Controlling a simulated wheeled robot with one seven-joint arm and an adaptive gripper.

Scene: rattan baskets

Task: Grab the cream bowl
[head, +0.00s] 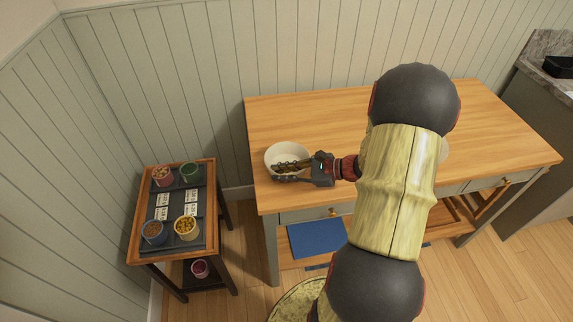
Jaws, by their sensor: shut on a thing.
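The cream bowl (283,152) stands upright near the left end of the wooden table (320,110). My gripper (279,171) reaches in from the right at the bowl's near side. Its fingers are shut on the bowl, with the upper finger across the bowl's opening and the lower one along its near outside. The exact contact at the rim is too small to make out. The bowl looks to be at table height; I cannot tell whether it touches the tabletop.
A small side table (135,248) at the left holds several cups and white cards on a dark tray. A panelled wall stands behind. The tabletop's back left is clear.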

